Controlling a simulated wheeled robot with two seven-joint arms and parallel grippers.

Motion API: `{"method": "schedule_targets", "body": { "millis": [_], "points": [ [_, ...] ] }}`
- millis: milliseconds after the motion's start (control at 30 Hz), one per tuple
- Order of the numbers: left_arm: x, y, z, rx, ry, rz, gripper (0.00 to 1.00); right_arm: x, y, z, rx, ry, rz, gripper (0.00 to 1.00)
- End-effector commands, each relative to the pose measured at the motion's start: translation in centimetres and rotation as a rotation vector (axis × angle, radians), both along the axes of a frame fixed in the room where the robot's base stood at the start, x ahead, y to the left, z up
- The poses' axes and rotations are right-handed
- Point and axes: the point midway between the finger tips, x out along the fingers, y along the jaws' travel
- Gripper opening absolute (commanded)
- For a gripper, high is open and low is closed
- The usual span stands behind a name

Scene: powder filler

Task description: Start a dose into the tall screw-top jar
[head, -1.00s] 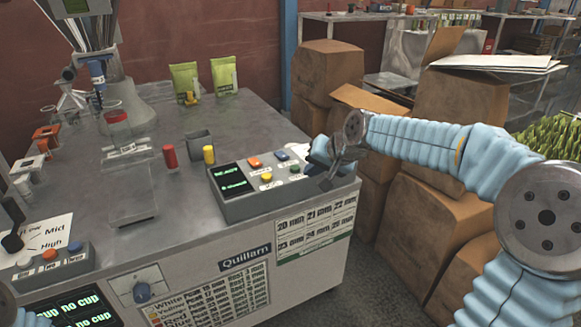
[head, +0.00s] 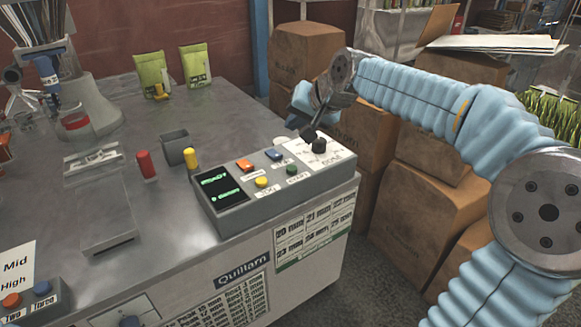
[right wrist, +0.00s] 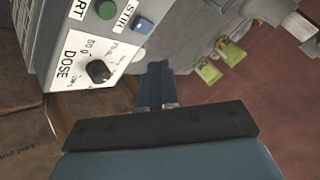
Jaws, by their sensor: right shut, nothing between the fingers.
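A grey control box (head: 275,185) stands at the table's right edge, its small screen (head: 222,188) reading "READY" in green. It has orange, blue, yellow and green buttons; the green button (head: 292,170) is also in the right wrist view (right wrist: 107,9). The black dose knob (head: 319,146) sits on a white plate, also in the right wrist view (right wrist: 98,71). My right gripper (head: 307,133) is shut and empty, just above and behind the knob, apart from it in the right wrist view (right wrist: 156,68). I cannot pick out the tall screw-top jar for certain. My left gripper is out of view.
The filler (head: 92,110) stands at the back left with a clear, red-banded part under its nozzle. A red cylinder (head: 146,164), a yellow cylinder (head: 190,158) and a grey cup (head: 178,146) stand left of the box. Cardboard boxes (head: 430,205) stack behind my right arm.

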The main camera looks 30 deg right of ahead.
Motion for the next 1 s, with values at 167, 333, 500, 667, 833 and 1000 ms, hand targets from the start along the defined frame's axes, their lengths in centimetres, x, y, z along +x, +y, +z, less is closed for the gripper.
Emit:
{"method": "schedule_targets", "body": {
  "millis": [167, 333, 500, 667, 833, 1000],
  "points": [
    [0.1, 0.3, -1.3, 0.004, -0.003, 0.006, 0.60, 0.0, 0.0, -1.5, 0.000, 0.002, -0.001, 0.00],
    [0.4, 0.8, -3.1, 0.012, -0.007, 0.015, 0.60, 0.0, 0.0, -3.7, 0.001, 0.002, 0.000, 0.00],
    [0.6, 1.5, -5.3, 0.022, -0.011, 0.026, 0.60, 0.0, 0.0, -6.2, 0.001, 0.001, 0.000, 0.00],
    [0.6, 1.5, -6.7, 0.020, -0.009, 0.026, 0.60, 0.0, 0.0, -8.1, 0.000, 0.001, 0.001, 0.00],
    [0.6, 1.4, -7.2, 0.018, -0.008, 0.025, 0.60, 0.0, 0.0, -8.8, 0.000, 0.001, 0.001, 0.00],
    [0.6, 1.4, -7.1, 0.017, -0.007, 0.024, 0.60, 0.0, 0.0, -8.7, 0.000, 0.001, 0.001, 0.00]
  ]
}}
